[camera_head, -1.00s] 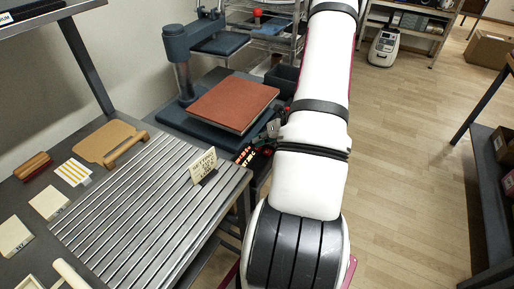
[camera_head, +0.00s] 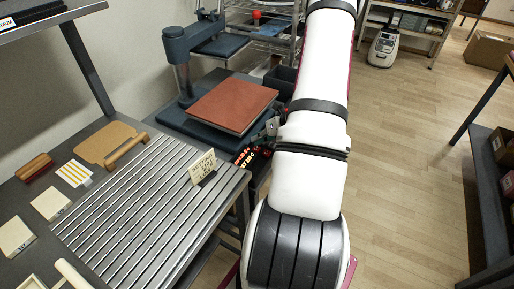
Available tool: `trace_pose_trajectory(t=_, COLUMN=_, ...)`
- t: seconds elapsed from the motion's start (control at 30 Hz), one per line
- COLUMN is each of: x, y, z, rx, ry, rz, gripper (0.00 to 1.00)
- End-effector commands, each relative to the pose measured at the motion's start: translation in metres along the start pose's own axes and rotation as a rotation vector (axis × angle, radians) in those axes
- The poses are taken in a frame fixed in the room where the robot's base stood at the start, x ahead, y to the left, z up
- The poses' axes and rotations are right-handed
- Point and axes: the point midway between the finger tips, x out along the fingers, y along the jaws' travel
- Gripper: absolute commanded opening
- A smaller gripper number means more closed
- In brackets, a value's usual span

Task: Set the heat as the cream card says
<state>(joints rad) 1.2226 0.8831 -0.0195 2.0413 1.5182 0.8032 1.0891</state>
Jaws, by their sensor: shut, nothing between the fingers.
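The cream card (camera_head: 202,167) stands upright in a small dark holder on the slatted grey bench top. It bears a few printed lines, the first seeming to read "SETTING"; the rest is too small to read surely. The heat press (camera_head: 187,88) stands beyond the bench, with a red-brown pad (camera_head: 233,104) on its dark base. Its display (camera_head: 243,157) glows orange-red at the front right, its digits too small to read surely. My gripper (camera_head: 271,128) is shut and empty beside the press's right front, just above the display. My arm partly hides it and the controls.
A brown board (camera_head: 106,143), a striped card (camera_head: 74,173) and pale blocks (camera_head: 51,204) lie at the left of the bench. A dark bin (camera_head: 281,79) and a wire rack stand behind the press.

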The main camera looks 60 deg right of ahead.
Motion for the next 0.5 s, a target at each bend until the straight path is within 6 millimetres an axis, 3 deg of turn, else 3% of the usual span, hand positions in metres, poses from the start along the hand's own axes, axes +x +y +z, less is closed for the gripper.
trace_pose_trajectory(t=0.27, x=0.0, y=0.0, z=0.0, rx=0.0, ry=0.0, rz=0.0, gripper=0.0)
trace_pose_trajectory(t=0.5, x=-0.012, y=0.009, z=0.009, rx=-0.001, ry=0.0, rz=0.0, gripper=0.0)
